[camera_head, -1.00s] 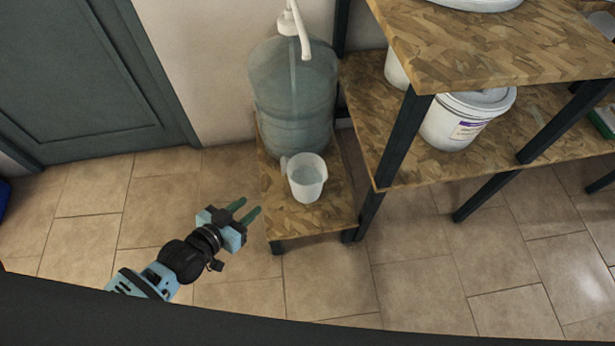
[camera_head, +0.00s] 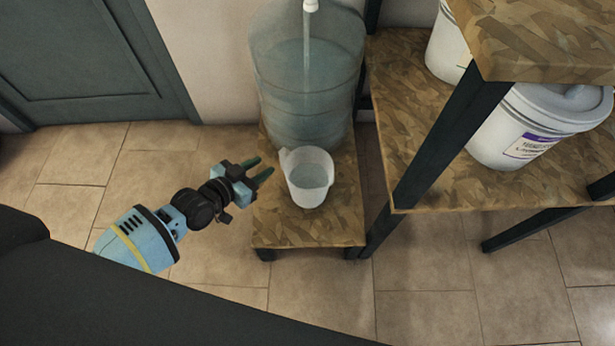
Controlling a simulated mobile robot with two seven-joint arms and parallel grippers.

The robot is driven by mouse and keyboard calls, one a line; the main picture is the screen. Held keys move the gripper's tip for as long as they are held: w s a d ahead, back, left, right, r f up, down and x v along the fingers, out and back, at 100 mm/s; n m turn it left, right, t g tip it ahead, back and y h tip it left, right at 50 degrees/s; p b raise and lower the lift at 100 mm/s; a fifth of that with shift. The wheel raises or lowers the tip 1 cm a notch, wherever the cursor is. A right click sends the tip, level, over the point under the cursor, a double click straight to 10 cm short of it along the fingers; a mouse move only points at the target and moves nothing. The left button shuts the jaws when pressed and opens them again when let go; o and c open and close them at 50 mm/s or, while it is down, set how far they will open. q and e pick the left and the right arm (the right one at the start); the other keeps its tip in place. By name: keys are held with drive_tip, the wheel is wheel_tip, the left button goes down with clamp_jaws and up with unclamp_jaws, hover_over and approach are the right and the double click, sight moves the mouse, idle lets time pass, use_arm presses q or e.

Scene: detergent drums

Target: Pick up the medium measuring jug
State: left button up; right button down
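A translucent white measuring jug (camera_head: 308,181) stands upright on a low wooden stand (camera_head: 300,229), in front of a large bottle. Its spout or handle side points to the upper left. My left gripper (camera_head: 264,169) is just left of the jug, its two dark green fingers apart and pointing right towards it. A small gap shows between the fingertips and the jug, and nothing is between the fingers. My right gripper is not in view.
A large clear blue bottle (camera_head: 305,85) with a white pump tube stands behind the jug. A wooden shelf (camera_head: 410,110) with dark legs and white drums (camera_head: 525,130) is close on the right. Tiled floor is clear at the left, below a dark green door (camera_head: 85,55).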

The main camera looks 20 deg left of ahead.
sight(280, 159)
use_arm(q)
drive_tip(key=shift+s+f+b+x, duration=0.15)
drive_tip(key=shift+b+x, duration=0.65)
drive_tip(key=shift+x, duration=0.85)
drive_tip(key=shift+s+f+b+x, duration=0.1)
drive_tip(key=shift+f+b+x, duration=0.15)
drive_tip(key=shift+b+x, duration=0.95)
drive_tip(key=shift+x, duration=0.85)
drive_tip(key=shift+r+p, duration=0.1)
drive_tip(key=shift+p, duration=0.2)
drive_tip(key=c, duration=0.7)
